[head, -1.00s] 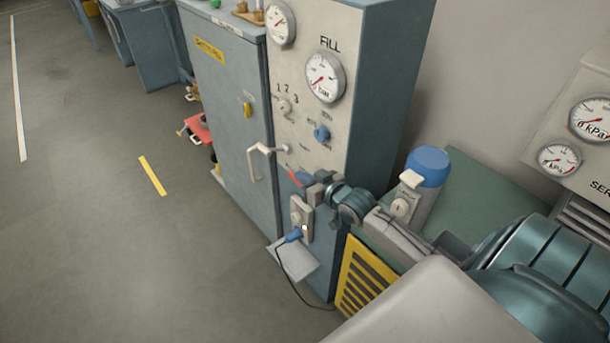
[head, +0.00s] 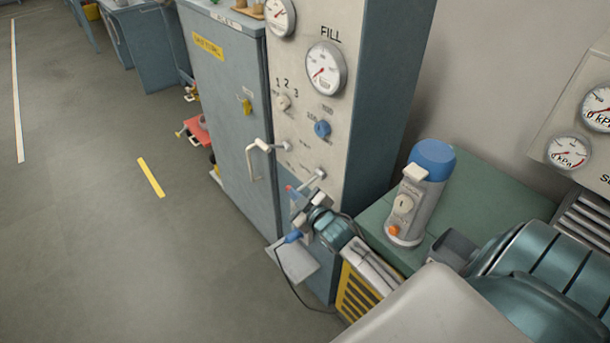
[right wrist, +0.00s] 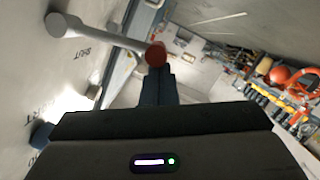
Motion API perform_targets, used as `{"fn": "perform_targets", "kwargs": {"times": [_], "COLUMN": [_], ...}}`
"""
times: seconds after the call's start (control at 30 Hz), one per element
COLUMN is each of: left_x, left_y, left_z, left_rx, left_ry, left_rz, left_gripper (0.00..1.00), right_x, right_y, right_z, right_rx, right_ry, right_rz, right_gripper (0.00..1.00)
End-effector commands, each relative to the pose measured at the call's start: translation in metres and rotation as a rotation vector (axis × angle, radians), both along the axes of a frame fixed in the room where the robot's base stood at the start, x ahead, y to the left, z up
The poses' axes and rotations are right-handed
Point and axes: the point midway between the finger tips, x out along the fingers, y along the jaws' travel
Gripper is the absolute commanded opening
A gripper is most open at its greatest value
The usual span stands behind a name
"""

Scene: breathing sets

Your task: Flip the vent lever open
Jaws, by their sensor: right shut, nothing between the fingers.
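The vent lever (head: 312,181) is a pale grey arm on the lower part of the pale panel, its red end near my right gripper. In the right wrist view the lever (right wrist: 105,38) runs from a round pivot to a red knob (right wrist: 155,54), with lettering reading SHUT beside it. My right gripper (head: 300,205) is shut and empty, just below the lever in the head view. In the wrist view its fingertips (right wrist: 158,75) are right at the red knob; I cannot tell whether they touch. My left gripper is not in view.
The panel carries a FILL gauge (head: 326,68), a blue knob (head: 322,129) and a selector. A cabinet handle (head: 252,160) sticks out to the left. A blue plug (head: 292,237) with a cable is below my gripper. A blue-capped cylinder (head: 433,160) stands on the green bench.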

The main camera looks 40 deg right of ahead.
Motion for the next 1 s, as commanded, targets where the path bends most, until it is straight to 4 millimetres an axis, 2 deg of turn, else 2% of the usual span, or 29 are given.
{"fn": "perform_targets", "kwargs": {"times": [0.03, 0.33, 0.6, 1.0], "left_x": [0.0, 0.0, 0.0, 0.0], "left_y": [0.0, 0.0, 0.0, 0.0], "left_z": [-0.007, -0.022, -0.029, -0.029], "left_rx": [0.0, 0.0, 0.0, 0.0], "left_ry": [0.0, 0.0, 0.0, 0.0], "left_rz": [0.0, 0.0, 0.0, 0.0], "left_gripper": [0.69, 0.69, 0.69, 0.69], "right_x": [0.0, 0.0, 0.0, 0.0], "right_y": [0.0, -0.002, -0.005, -0.006], "right_z": [-0.011, -0.032, -0.041, -0.043], "right_rx": [-0.039, -0.249, -0.24, -0.239], "right_ry": [0.001, -0.016, -0.017, -0.016], "right_rz": [-0.002, 0.0, -0.001, 0.0], "right_gripper": [0.0, 0.0, 0.0, 0.0]}}
